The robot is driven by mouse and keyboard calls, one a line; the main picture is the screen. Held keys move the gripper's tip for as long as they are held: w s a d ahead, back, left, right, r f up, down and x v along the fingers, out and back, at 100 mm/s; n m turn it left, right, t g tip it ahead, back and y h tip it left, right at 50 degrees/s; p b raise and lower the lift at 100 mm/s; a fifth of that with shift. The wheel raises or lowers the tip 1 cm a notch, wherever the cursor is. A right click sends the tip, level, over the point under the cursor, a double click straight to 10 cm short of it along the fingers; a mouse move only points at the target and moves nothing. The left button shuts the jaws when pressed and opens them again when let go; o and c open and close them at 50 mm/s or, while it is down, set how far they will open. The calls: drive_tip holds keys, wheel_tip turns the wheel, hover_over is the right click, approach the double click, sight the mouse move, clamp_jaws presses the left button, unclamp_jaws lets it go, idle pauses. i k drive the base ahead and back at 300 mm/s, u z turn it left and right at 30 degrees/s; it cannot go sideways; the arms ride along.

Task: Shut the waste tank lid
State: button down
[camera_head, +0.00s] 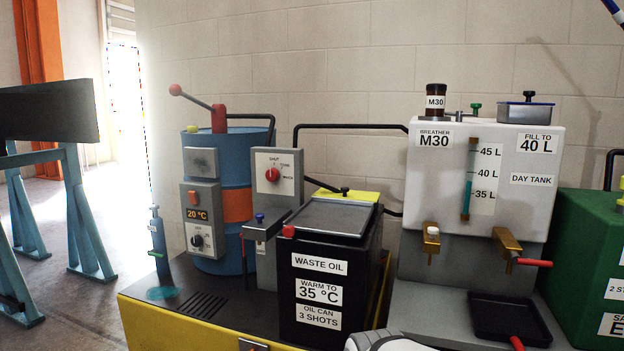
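The waste tank (322,264) is a black box with white labels reading "WASTE OIL", "WARM TO 35 °C" and "OIL CAN 3 SHOTS". It stands in the middle of the view. A grey rimmed panel (334,216), which looks like its lid, lies about flat across the top. I cannot tell whether it is fully seated. A red knob (289,231) is at the panel's front left corner. A yellow strip (362,196) runs behind it, with a dark rod end over the back edge. My gripper is not in view; only a white rounded part, likely of my arm, shows at the bottom edge.
Left of the tank stand a grey switch box (277,176) with a red knob and a blue drum (231,163) reading 20 °C. Right are the white day tank (481,181), a black drip tray (510,320) and a green box (590,262). Open floor lies at far left.

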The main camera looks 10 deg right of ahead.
sight(347, 191)
drive_tip(key=z, duration=2.35)
drive_tip(key=k, duration=0.65)
drive_tip(key=u, duration=1.7)
drive_tip(key=i, duration=0.95)
